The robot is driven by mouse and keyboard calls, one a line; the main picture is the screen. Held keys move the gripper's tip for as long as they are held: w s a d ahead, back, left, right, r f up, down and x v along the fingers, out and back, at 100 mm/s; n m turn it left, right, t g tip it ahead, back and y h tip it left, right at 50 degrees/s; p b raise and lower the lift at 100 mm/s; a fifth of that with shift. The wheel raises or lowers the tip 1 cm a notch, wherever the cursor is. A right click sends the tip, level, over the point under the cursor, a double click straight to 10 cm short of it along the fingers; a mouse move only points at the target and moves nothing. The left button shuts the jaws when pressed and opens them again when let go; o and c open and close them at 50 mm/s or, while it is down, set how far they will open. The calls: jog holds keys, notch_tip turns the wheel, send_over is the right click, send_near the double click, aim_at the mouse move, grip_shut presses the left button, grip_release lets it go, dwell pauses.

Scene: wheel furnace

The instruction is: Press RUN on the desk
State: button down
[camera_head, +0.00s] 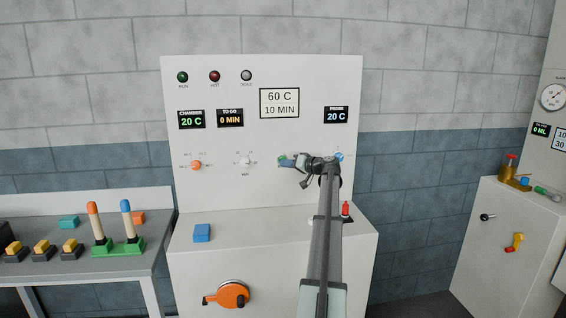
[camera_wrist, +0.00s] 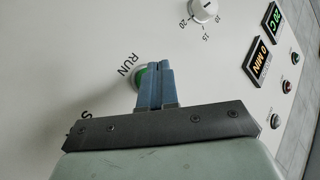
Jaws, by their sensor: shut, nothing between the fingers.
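The green RUN button (camera_wrist: 141,76) is on the white panel, mostly hidden behind my blue fingers in the wrist view. The word RUN is printed beside it. Its green edge also shows in the head view (camera_head: 282,157). My gripper (camera_wrist: 157,68) is shut and empty, its fingertips at the button. I cannot tell whether they touch it. In the head view my gripper (camera_head: 287,162) reaches across the panel from the right. The green RUN lamp (camera_head: 183,77) at the panel's top left looks dark. The TO GO display (camera_head: 230,118) reads 0 MIN.
An orange knob (camera_head: 196,165) and a white knob (camera_head: 246,162) lie left of my gripper. A blue control (camera_head: 339,156) is right of it. A blue block (camera_head: 202,233) and a red-topped item (camera_head: 346,209) stand on the ledge below. A side table (camera_head: 150,250) is at left.

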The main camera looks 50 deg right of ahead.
jog(key=shift+w+d, duration=0.1)
dwell(0.3)
jog(key=shift+w+d, duration=0.2)
jog(key=shift+w, duration=0.05)
jog(key=shift+w+d, duration=0.25)
jog(key=shift+d, duration=0.05)
dwell(1.0)
jog(key=shift+s+a, duration=0.1)
jog(key=shift+a, duration=0.05)
jog(key=shift+s+a, duration=0.45)
jog(key=shift+s, duration=0.05)
jog(key=shift+s+a, duration=0.1)
jog(key=s+a, duration=0.4)
dwell(0.7)
dwell(0.7)
